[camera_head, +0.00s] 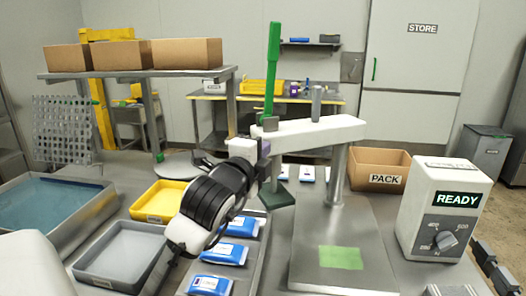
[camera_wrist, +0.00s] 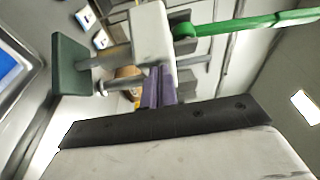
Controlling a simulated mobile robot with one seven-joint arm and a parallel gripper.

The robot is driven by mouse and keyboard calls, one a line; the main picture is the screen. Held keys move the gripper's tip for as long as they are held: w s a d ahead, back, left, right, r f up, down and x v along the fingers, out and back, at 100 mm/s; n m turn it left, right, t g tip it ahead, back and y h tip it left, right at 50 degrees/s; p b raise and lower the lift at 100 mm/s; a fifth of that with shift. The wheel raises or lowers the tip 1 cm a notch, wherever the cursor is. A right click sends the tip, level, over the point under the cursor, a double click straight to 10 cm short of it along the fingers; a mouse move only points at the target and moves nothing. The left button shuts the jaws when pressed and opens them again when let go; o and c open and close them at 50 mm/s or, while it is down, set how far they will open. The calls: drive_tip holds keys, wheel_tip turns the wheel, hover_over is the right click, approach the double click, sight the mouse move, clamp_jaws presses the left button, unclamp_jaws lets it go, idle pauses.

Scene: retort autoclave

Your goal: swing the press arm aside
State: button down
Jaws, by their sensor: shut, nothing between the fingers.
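The press arm (camera_head: 312,132) is a white horizontal bar on a grey metal post (camera_head: 337,176), reaching left from it in the head view. A green upright lever (camera_head: 272,65) rises from it and a dark green press pad (camera_head: 279,197) hangs below. My gripper (camera_head: 264,149) is at the bar's left end. In the wrist view its purple fingers (camera_wrist: 158,86) are shut with nothing between them, close against the white bar (camera_wrist: 153,40). Whether they touch it I cannot tell. The pad (camera_wrist: 70,65) and lever (camera_wrist: 250,23) also show there.
Below stand a metal base with a green square (camera_head: 341,257), a tray of blue pouches (camera_head: 217,284), a grey bin (camera_head: 122,252) and a yellow bin (camera_head: 158,201). A control box reading READY (camera_head: 443,212) is right. A PACK carton (camera_head: 378,170) stands behind.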

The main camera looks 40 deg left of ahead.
drive_tip(key=w+a+b, duration=0.1)
drive_tip(key=w+a, duration=0.4)
drive_tip(key=a, duration=0.7)
drive_tip(key=shift+w+a+r+b, duration=0.2)
drive_tip(key=shift+w+b, duration=0.1)
drive_tip(key=shift+w, duration=0.1)
drive_tip(key=shift+d, duration=0.1)
